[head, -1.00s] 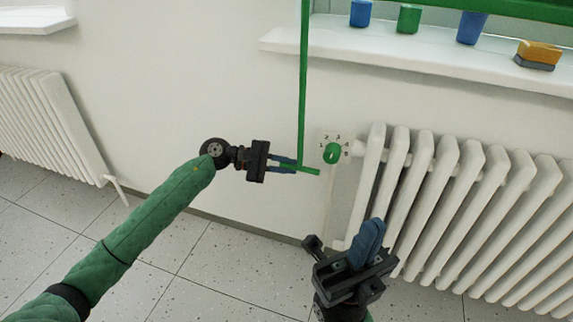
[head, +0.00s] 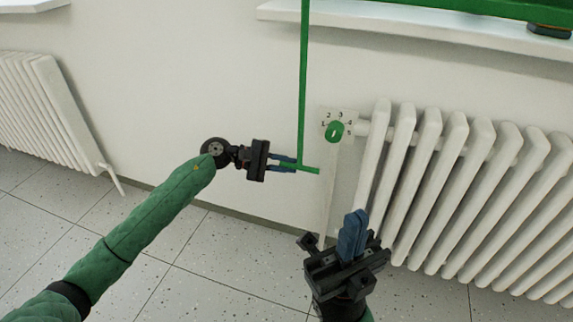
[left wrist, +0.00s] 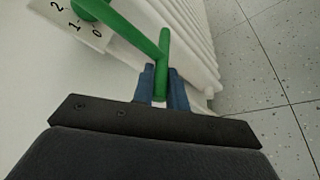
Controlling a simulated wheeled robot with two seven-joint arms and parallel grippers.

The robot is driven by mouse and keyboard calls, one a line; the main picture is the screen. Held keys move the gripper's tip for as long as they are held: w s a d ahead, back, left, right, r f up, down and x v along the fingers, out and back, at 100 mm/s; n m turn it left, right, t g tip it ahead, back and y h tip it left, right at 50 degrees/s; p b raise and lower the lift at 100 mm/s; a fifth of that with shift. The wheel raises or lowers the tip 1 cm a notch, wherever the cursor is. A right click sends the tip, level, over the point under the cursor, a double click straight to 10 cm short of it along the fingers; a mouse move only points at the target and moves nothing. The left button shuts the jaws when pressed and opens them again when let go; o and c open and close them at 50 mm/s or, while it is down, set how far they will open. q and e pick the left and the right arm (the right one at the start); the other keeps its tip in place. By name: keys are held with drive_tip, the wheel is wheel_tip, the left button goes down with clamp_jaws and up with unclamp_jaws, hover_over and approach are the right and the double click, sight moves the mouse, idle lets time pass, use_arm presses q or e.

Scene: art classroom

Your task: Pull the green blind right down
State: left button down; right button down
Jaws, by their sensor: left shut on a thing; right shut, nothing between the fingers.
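The green blind's lower edge (head: 450,6) runs along the top right of the head view, in front of the window sill. A thin green rod (head: 303,80) hangs down from its left end to a short green crossbar handle (head: 312,170). My left gripper (head: 287,165) is shut on this handle. The left wrist view shows the handle (left wrist: 163,45) between the blue fingers (left wrist: 163,85). My right gripper (head: 352,235) is shut and empty at lower middle, in front of the radiator. The rest of the blind is out of view.
A white radiator (head: 455,165) stands right of the handle. Its green valve knob (head: 335,132) on a numbered plate is close to the handle in the picture. The white sill (head: 400,22) juts out above. Another radiator (head: 45,110) stands at far left. The wall between is bare.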

use_arm(q)
drive_tip(key=shift+s+f, duration=0.2)
drive_tip(key=shift+f, duration=0.2)
drive_tip(key=c, duration=1.6)
unclamp_jaws()
drive_tip(key=shift+o, duration=1)
drive_tip(key=shift+w, duration=0.1)
drive_tip(key=shift+r, duration=0.1)
drive_tip(key=p+v, duration=0.1)
drive_tip(key=v, duration=0.6)
drive_tip(key=shift+a, duration=0.4)
